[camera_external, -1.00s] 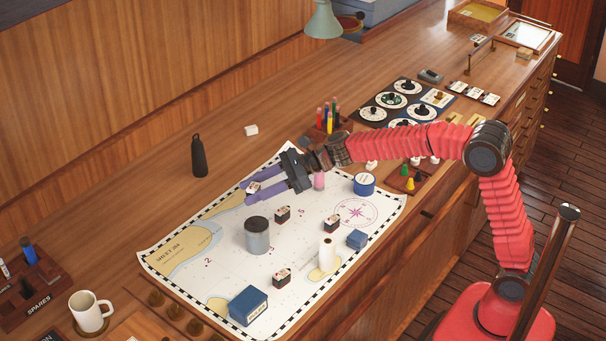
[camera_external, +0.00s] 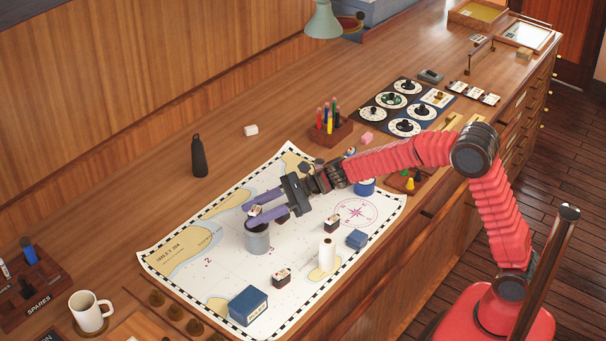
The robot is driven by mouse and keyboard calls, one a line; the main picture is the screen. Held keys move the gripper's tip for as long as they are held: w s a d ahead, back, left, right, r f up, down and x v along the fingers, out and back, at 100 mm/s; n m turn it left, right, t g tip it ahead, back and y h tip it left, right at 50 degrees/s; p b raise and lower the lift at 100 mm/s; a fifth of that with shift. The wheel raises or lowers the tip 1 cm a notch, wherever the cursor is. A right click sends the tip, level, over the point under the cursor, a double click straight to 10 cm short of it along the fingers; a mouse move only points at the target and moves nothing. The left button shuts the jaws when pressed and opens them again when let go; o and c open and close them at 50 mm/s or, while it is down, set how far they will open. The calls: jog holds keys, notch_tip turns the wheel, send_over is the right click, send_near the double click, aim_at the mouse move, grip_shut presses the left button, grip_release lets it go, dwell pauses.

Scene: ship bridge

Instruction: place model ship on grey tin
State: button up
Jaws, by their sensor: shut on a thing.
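My gripper (camera_external: 257,214) is shut on a small model ship (camera_external: 254,210), dark below and white on top, held between the purple fingertips. The grey tin (camera_external: 257,243) stands upright on the chart; the fingers and ship overlap its top in this view. I cannot tell whether the ship touches the tin's lid or hangs above it. Similar small ships stand on the chart, one to the right (camera_external: 332,223) and one in front (camera_external: 282,277).
A black bottle (camera_external: 198,157) stands behind. The chart's left side is mostly clear.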

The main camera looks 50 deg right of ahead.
jog(key=shift+f, duration=0.95)
jog(key=o, duration=1)
jog(key=shift+f, duration=0.1)
jog(key=shift+o, duration=0.2)
jog(key=v, duration=1.2)
